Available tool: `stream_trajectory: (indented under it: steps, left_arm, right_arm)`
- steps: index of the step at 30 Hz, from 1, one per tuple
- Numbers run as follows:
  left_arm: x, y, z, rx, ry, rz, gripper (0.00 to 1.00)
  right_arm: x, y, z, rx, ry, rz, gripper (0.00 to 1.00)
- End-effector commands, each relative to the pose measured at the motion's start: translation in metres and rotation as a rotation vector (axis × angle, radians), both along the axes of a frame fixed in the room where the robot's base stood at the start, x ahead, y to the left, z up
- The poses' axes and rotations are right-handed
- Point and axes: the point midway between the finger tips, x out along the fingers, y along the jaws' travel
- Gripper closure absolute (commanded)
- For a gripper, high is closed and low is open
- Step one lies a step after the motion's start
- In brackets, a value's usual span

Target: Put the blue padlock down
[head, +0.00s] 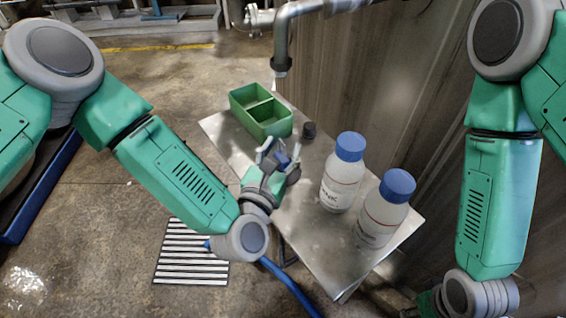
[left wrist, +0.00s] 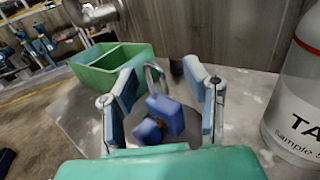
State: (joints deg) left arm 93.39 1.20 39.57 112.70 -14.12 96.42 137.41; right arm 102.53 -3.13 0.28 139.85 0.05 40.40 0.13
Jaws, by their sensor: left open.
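The blue padlock (left wrist: 168,116) with its grey shackle shows between the fingers of my left gripper (left wrist: 165,98) in the left wrist view. The fingers are spread, with a gap on each side of the padlock. In the head view my left gripper (head: 277,160) is over the metal table (head: 310,235), and a bit of the blue padlock (head: 283,159) shows between its fingers. I cannot tell whether the padlock's underside touches the table. My right arm comes down at the right of the head view; its fingers do not show.
A green two-compartment bin (head: 262,112) stands at the table's far left end, with a small dark cylinder (head: 309,130) beside it. Two white bottles with blue caps (head: 342,178) (head: 382,213) stand to the right of my left gripper. A wood-look wall (head: 370,80) is behind the table.

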Motion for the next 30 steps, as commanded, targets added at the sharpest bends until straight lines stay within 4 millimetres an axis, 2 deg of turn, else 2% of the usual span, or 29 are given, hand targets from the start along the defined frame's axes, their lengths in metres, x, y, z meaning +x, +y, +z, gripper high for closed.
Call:
stream_trajectory:
  steps: [3,9,10,13,26,30]
  left_arm:
    - [0.0071,-0.0025,0.0002,0.001,0.0,0.0,0.59]
    - [0.0072,-0.0024,0.0003,0.001,0.001,0.0,0.59]
    - [0.0072,-0.0024,0.0003,0.001,0.001,0.0,0.66]
    - [0.0071,-0.002,0.0002,0.0,0.0,0.0,1.0]
    - [0.0072,-0.0023,0.0005,0.001,0.0,0.001,1.0]
    - [0.0076,-0.0019,0.0097,-0.001,-0.001,0.002,1.0]
  right_arm:
    - [0.0,0.0,-0.0012,0.0,0.0,0.0,0.6]
    - [0.0,-0.0001,-0.0009,0.0,0.0,0.0,0.6]
    - [0.0,-0.0001,-0.0009,0.0,0.0,0.0,0.6]
    - [-0.0001,-0.0001,-0.0009,0.0,0.0,0.0,0.6]
    - [0.0,-0.0001,-0.0009,0.0,0.0,0.0,0.6]
    - [0.0,-0.0001,0.0017,0.0,0.0,0.0,0.6]
